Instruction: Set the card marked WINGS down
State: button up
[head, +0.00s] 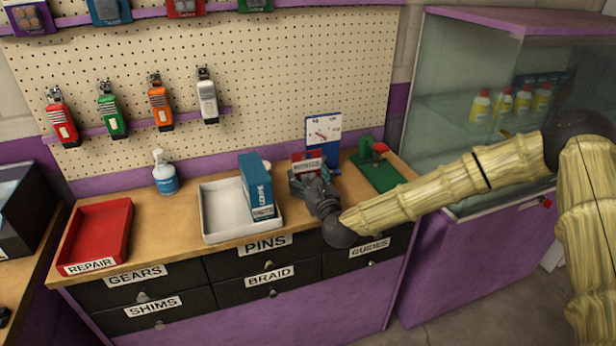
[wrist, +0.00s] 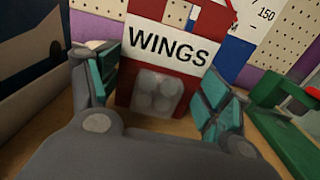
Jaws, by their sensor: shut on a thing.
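The card marked WINGS (wrist: 165,52) is a red packet with a white label and a clear window of pale round pieces low on its front. It stands nearly upright between the fingers of my gripper (wrist: 158,88), which is shut on it. In the head view the card (head: 307,164) shows above my gripper (head: 312,181), over the back right of the wooden counter. The fingers hide part of its sides, and I cannot tell whether its bottom edge touches the counter.
A blue box (head: 258,188) stands in a white tray (head: 212,218) to the left. A white-and-blue display card (head: 323,130) stands behind the card, and a green stand (head: 380,175) is to the right. A red REPAIR tray (head: 98,232) and a blue bottle (head: 165,178) are farther left.

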jog(key=shift+f, duration=0.2)
jog(key=o, duration=0.9)
jog(key=shift+r, duration=0.1)
jog(key=shift+s+r, duration=0.1)
